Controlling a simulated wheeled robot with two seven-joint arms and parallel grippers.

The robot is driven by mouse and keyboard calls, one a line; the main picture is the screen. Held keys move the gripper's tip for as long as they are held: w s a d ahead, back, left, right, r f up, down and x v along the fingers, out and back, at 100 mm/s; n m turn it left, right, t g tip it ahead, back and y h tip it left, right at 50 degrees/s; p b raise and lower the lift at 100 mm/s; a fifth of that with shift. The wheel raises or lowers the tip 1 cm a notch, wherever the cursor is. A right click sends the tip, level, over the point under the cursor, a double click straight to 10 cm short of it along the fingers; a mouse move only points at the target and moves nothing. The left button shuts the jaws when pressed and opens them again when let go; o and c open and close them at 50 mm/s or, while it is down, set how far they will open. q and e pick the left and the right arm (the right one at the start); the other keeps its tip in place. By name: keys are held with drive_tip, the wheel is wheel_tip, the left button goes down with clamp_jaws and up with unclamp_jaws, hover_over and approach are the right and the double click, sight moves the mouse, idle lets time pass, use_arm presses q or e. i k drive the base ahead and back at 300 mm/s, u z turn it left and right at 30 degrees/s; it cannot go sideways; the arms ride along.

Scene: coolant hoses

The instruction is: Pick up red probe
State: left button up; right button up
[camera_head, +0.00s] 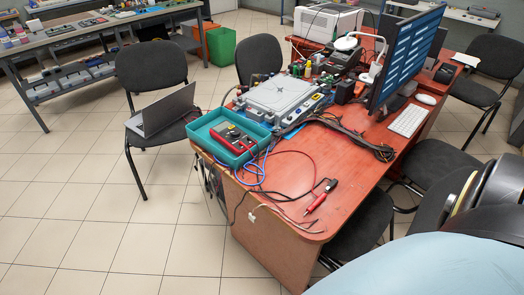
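A red probe (316,204) lies on the reddish-brown desk (341,172), close to its near right edge. Its body is red, with a black part at its upper right end. It looks joined to or touching a black piece; I cannot tell which. A red cable runs over the desktop to the left of it. Neither of my grippers shows in the head view, so nothing is seen near the probe.
A teal tray (201,131) with a red meter box (233,144) sits at the desk's left corner. Loose cables cross the desktop. A monitor (408,56) and a keyboard (408,120) stand at the back right. Dark chairs (446,170) crowd the desk's right side.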

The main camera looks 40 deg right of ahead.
sight(320, 198)
drive_tip(key=u, duration=0.25)
drive_tip(key=i, duration=2.05)
drive_tip(key=z, duration=4.15)
